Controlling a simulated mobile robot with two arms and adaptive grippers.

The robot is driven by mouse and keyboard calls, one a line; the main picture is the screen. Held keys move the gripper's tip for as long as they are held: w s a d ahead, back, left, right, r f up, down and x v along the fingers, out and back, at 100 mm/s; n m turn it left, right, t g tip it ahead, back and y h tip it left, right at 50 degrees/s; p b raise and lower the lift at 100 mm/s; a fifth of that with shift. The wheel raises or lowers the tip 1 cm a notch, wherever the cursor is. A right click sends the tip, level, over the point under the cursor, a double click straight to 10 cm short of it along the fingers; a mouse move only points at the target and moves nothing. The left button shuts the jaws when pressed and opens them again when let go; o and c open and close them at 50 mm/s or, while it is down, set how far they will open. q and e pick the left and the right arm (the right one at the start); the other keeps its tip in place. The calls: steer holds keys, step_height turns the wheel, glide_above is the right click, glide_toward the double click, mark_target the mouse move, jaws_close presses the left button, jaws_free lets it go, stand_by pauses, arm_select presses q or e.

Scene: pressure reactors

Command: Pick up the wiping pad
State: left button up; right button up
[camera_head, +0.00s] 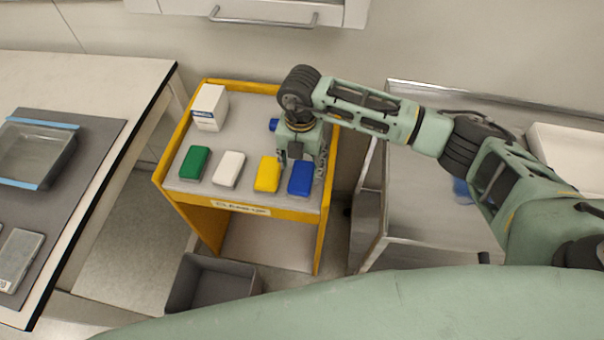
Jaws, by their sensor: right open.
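Wiping pads lie in a row on the top of a yellow-edged cart (253,209): a green pad (194,163), a white pad (229,168), a yellow pad (267,174) and a blue pad (301,180). My right gripper (301,164) comes in from the right and points down at the far end of the blue pad. Its fingers are open, one towards each side of that pad. I cannot tell whether they touch it. My left gripper is out of view.
A white box (210,107) stands at the cart's back left, and a blue-capped item (273,125) is partly hidden behind my right gripper. A grey bin (212,284) sits on the floor in front. A bench with a grey tray (68,160) is at left, a metal table (426,205) at right.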

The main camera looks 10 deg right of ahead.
mark_target(302, 174)
step_height(302, 174, down, 4)
steer(key=shift+d+r+p, duration=0.1)
steer(key=shift+p, duration=0.35)
steer(key=shift+f, duration=0.3)
steer(key=shift+c, duration=0.3)
steer(key=c, duration=0.8)
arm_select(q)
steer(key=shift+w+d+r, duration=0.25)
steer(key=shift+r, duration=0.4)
arm_select(e)
steer(key=shift+c, duration=0.2)
steer(key=shift+r, duration=0.1)
